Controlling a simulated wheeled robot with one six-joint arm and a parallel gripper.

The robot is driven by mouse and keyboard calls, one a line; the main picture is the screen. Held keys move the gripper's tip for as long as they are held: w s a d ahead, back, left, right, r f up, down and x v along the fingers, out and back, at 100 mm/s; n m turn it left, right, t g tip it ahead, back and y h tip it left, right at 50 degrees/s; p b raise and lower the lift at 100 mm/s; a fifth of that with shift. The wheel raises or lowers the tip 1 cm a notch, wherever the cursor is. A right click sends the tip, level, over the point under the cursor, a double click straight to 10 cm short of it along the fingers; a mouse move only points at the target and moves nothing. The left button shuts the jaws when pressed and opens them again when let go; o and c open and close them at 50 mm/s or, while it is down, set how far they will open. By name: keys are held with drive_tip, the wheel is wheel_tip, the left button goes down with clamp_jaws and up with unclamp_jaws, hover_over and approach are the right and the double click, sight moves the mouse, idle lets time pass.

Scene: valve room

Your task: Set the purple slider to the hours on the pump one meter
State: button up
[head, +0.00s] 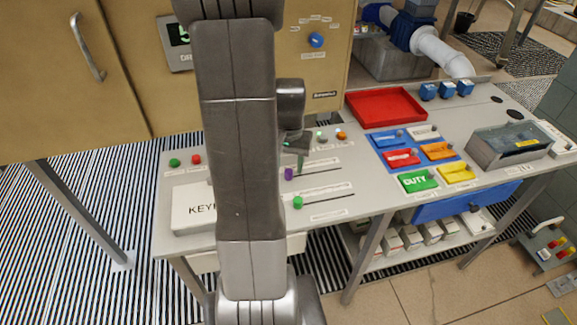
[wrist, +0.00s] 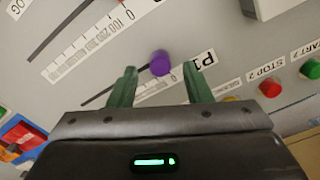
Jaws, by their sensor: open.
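The purple slider (head: 288,173) is a small round knob on the grey desk panel, at the left end of its slot. In the wrist view the purple slider (wrist: 160,62) is beside a label marked P1 (wrist: 193,68). My gripper (wrist: 160,76) is open, its two green fingers on either side of the knob's position in the picture; I see no contact.
A green slider (head: 297,202) is in front of the purple one. Red (wrist: 270,88) and green (wrist: 310,68) buttons are near it. A red tray (head: 386,105) and coloured tiles (head: 419,180) are to the right.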

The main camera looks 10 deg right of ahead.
drive_tip(key=shift+f, duration=1.05)
clamp_jaws()
drive_tip(key=d, duration=1.2)
drive_tip(key=shift+w+d+b, duration=0.25)
drive_tip(key=shift+d+b, duration=0.1)
unclamp_jaws()
wheel_tip(320, 180, up, 14)
drive_tip(key=b, duration=0.1)
